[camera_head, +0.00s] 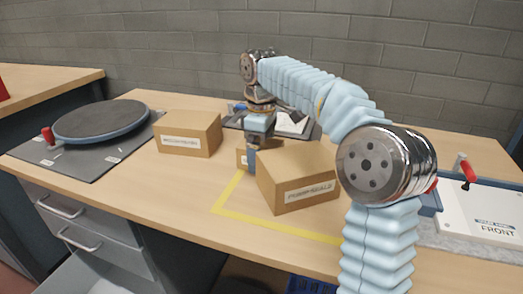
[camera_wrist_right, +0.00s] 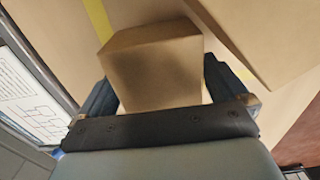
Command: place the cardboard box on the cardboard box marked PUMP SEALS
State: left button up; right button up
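A small plain cardboard box (camera_head: 241,157) stands on the table, partly hidden by my right gripper (camera_head: 251,157). In the right wrist view the small box (camera_wrist_right: 155,70) sits between the two fingers of my right gripper (camera_wrist_right: 160,88). The fingers are apart, with a narrow gap showing by the right finger; whether the left finger touches the box is unclear. The larger cardboard box marked PUMP SEALS (camera_head: 297,176) stands just right of the small box, its top bare. My left gripper is out of view.
Another labelled cardboard box (camera_head: 188,134) stands to the left; its label is hard to read. A dark round plate (camera_head: 102,120) lies on a grey mat farther left. Yellow tape (camera_head: 236,211) marks the table. A white case marked FRONT (camera_head: 485,215) is at right.

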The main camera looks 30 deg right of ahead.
notch_tip(320, 180, up, 7)
jog(key=s+r+t+y, duration=0.1)
jog(key=s+d+r+t, duration=0.1)
jog(key=r, duration=0.1)
jog(key=s+d+r+t+y, duration=0.1)
jog(key=r, duration=0.1)
jog(key=shift+s+d+r+y, duration=0.15)
jog(key=shift+s+d+y, duration=0.05)
jog(key=shift+d+y, duration=0.1)
jog(key=shift+c, duration=0.7)
jog(key=shift+t, duration=0.3)
jog(key=x, duration=1.3)
jog(key=shift+a, duration=0.1)
jog(key=shift+f, duration=0.45)
jog(key=shift+c, duration=0.4)
